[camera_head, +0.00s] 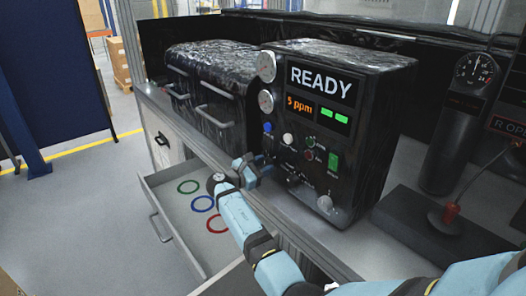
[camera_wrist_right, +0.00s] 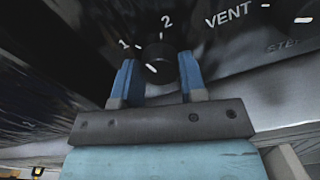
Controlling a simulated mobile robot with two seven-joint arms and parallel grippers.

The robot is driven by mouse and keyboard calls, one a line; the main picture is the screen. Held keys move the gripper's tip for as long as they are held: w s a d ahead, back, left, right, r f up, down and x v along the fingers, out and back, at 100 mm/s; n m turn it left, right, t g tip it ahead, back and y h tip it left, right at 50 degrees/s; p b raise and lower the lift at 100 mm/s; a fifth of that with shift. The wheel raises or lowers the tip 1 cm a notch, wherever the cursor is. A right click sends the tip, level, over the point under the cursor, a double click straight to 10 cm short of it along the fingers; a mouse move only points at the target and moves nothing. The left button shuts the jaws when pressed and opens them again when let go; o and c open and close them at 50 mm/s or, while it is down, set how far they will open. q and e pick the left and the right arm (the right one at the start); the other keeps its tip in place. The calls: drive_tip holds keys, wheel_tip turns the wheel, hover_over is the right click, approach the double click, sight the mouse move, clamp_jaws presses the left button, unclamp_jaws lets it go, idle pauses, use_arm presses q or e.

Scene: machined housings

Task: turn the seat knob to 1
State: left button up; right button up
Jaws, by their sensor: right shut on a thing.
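The seat knob (camera_wrist_right: 161,68) is a round black knob on the dark panel. The numbers 1 (camera_wrist_right: 123,44) and 2 (camera_wrist_right: 166,20) are printed beyond it, each with a white tick. A small white mark shows on the knob's left side; which number it points at I cannot tell. My right gripper (camera_wrist_right: 158,78) has its blue fingers on either side of the knob, shut on it. In the head view my right gripper (camera_head: 262,166) reaches the lower left front of the black test unit (camera_head: 375,110), and hides the knob there. My left gripper is not in view.
The unit's screen (camera_head: 321,83) reads READY, with 5 ppm below. An open drawer (camera_head: 165,193) with green, blue and red rings lies below my right arm.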

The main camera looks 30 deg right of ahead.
drive_tip(key=shift+r+n+p, duration=0.3)
drive_tip(key=shift+n+p, duration=0.5)
drive_tip(key=shift+p, duration=0.2)
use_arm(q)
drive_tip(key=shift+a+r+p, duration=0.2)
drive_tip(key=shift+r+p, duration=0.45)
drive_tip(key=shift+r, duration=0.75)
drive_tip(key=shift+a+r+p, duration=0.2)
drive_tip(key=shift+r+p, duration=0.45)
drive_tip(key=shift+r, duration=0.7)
use_arm(e)
drive_tip(key=shift+f+n, duration=0.3)
drive_tip(key=shift+n, duration=0.7)
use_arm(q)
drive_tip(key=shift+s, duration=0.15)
use_arm(e)
drive_tip(key=o, duration=0.9)
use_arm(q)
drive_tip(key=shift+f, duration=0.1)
use_arm(e)
drive_tip(key=shift+a, duration=0.1)
